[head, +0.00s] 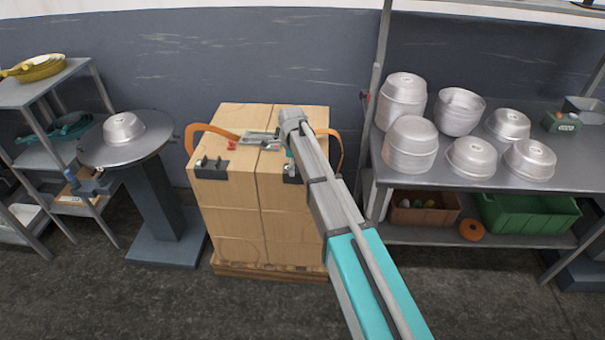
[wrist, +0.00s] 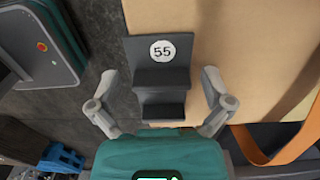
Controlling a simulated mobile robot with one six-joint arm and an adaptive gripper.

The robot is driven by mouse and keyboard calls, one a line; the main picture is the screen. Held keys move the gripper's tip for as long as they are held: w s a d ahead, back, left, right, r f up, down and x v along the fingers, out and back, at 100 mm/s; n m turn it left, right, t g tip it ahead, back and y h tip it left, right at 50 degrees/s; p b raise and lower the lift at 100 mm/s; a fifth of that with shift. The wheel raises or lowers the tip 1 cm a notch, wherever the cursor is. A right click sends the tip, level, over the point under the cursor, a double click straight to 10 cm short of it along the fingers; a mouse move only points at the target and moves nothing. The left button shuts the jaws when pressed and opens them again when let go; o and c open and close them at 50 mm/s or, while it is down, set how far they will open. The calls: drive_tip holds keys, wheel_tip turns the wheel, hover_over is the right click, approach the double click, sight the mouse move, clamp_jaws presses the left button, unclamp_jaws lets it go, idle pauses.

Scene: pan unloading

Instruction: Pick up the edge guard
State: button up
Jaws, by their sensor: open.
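The edge guard (wrist: 170,77) is a dark grey stepped bracket with a round white label reading 55. In the wrist view it sits at the edge of the cardboard stack, overlapping its top. My gripper (wrist: 160,80) is open, with one finger on each side of the guard and a visible gap to both. It holds nothing. In the head view my arm hides most of the gripper and part of a dark guard (head: 291,177) at the stack's front right. A second dark guard (head: 212,168) is at the front left edge.
The cardboard stack (head: 228,205) has an orange strap (head: 207,128) and a strap buckle on top. A round pedestal table (head: 95,155) with a metal pan stands left. A metal table (head: 470,185) with stacked pans stands right. Floor in front is clear.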

idle(0.4)
drive_tip(key=shift+s+r, duration=0.1)
drive_tip(key=c, duration=1.1)
